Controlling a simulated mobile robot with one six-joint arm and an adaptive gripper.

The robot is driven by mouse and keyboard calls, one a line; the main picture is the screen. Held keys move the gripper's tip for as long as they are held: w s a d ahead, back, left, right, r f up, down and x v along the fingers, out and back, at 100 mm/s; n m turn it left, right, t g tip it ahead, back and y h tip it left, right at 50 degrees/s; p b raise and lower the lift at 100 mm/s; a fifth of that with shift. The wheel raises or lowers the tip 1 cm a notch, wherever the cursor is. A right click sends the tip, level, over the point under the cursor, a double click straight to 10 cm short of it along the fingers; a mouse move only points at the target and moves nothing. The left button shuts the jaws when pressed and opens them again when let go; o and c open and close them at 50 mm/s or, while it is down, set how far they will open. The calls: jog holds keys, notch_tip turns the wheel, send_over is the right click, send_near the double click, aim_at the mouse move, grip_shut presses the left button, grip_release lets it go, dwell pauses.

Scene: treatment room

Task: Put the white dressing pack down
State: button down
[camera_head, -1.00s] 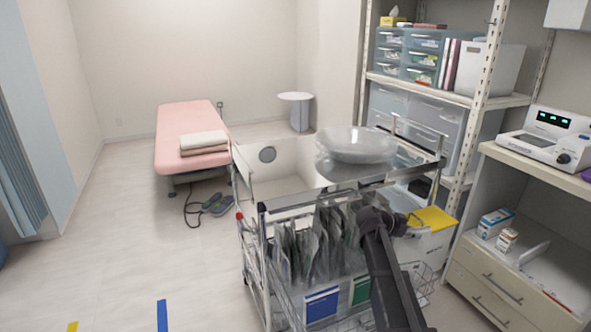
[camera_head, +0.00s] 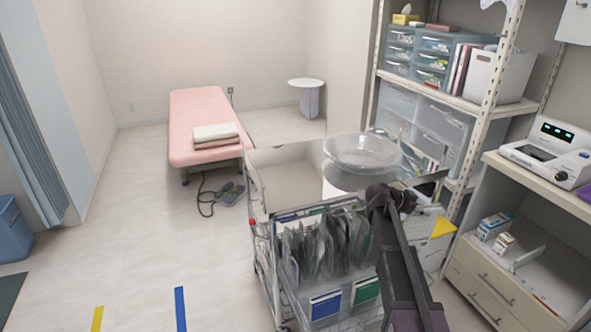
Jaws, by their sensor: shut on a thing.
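My arm reaches up from the bottom right of the head view, and my gripper (camera_head: 404,198) is at its dark far end, over the right side of the trolley. Its fingers are largely hidden by my own wrist. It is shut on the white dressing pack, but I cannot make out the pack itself. The metal trolley (camera_head: 262,212) stands in front of me. A clear round bowl (camera_head: 362,150) sits at the back of its top, to the left of and beyond my gripper.
Several grey packets (camera_head: 318,250) stand upright in the trolley's front basket. A yellow-topped container (camera_head: 443,228) is at the trolley's right. Shelving (camera_head: 460,101) and a counter with a device (camera_head: 547,150) stand right. A pink bed (camera_head: 198,118) is behind left.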

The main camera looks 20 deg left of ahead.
notch_tip(320, 180, up, 31)
jog(key=p, duration=3)
jog(key=shift+d, duration=0.15)
